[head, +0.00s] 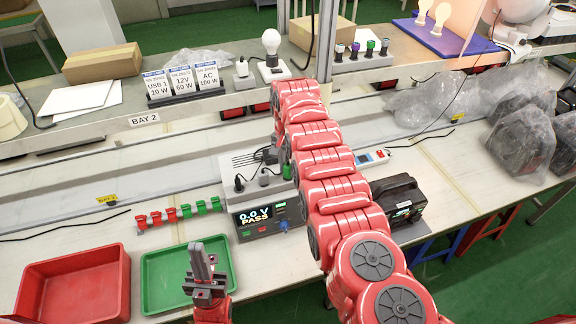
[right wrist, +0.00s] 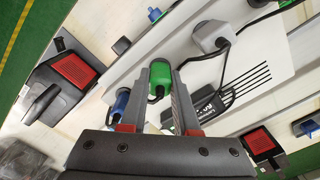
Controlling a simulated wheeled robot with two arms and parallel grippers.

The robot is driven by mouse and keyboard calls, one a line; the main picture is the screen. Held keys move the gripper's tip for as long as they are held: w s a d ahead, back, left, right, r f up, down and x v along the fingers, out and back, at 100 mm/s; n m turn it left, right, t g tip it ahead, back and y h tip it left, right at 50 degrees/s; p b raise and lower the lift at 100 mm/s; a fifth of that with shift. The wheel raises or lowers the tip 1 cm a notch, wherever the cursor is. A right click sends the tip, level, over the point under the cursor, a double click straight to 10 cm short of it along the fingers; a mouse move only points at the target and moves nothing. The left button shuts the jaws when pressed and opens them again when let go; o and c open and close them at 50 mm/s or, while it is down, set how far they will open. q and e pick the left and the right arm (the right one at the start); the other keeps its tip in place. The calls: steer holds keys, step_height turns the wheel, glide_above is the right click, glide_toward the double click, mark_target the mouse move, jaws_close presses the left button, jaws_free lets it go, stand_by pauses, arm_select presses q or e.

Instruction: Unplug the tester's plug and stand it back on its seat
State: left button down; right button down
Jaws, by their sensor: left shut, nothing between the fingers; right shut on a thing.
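The tester (head: 262,218) is a dark box whose screen reads 0.0 V PASS, at the middle of the bench. Black and grey plugs (head: 240,184) stand on the grey strip behind its screen. A green plug (right wrist: 159,78) with a dark cord end sits between the fingers of my right gripper (right wrist: 157,85), which is shut on it. In the head view my right arm hides most of that gripper; a bit of green (head: 287,171) shows beside it. I cannot tell whether the plug is seated. My left gripper (head: 203,262) is shut and empty, over the green tray (head: 160,290).
A red tray (head: 75,283) stands left of the green one. Red and green clips (head: 180,212) line the bench. A black device (head: 400,200) is right of my arm. A grey plug (right wrist: 212,37) and a blue one (right wrist: 121,103) flank my right gripper.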

steer(key=shift+f, duration=0.15)
stand_by(0.7)
steer(key=c, duration=0.6)
jaws_free()
step_height(320, 180, up, 6)
steer(key=b, duration=0.3)
steer(key=shift+f, duration=0.1)
step_height(320, 180, up, 3)
steer(key=shift+f, duration=0.2)
step_height(320, 180, up, 9)
steer(key=p, duration=0.9)
